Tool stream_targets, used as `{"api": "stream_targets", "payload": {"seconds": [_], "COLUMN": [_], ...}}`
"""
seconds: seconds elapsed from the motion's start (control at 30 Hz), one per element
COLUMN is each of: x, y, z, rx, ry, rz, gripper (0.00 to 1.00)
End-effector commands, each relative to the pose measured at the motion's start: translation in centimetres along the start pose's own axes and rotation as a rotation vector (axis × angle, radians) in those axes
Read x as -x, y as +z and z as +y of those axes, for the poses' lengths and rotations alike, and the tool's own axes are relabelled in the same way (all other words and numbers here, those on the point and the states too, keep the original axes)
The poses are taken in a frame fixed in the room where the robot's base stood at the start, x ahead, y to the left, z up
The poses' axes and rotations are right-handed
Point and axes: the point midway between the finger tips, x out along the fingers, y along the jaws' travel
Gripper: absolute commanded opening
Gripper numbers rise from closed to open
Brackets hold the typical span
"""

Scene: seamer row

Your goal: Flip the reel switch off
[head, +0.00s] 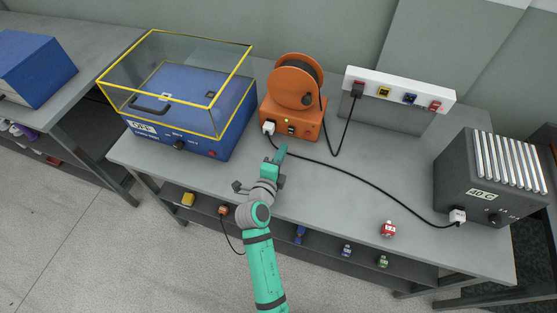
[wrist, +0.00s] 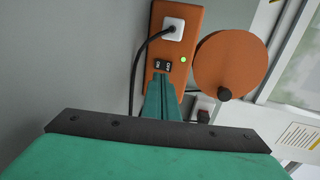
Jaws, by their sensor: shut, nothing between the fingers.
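The orange cable reel (head: 286,112) stands on the grey bench, its drum on top. The wrist view shows its orange front panel (wrist: 187,22) with a white plug in a socket, a small lit green lamp (wrist: 183,60) and a black switch (wrist: 162,65) with two light marks. I cannot tell which way the switch is set. My gripper (head: 283,150) is shut and empty, just in front of the panel. In the wrist view the fingertips (wrist: 160,77) are right beside the switch and partly cover its edge; I cannot tell whether they touch.
A blue machine (head: 190,118) with a clear yellow-edged cover stands left of the reel. A white socket strip (head: 399,90) is behind to the right. A black cable (head: 370,182) crosses the bench to a dark heater (head: 458,175). A red plug (head: 388,229) lies near the front edge.

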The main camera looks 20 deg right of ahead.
Motion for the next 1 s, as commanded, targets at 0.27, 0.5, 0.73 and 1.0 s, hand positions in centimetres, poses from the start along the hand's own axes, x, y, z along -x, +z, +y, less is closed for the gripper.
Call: {"api": "stream_targets", "payload": {"seconds": [0.27, 0.5, 0.73, 1.0], "x": [-4.6, -6.2, -6.3, -7.0], "y": [0.0, 0.0, 0.0, -0.1], "z": [-0.8, -1.2, -1.2, -1.8], "rx": [-0.002, -0.001, 0.0, -0.003], "ry": [-0.002, -0.001, 0.0, -0.001], "rz": [0.001, 0.0, 0.0, 0.001], "gripper": [0.0, 0.0, 0.0, 0.0]}}
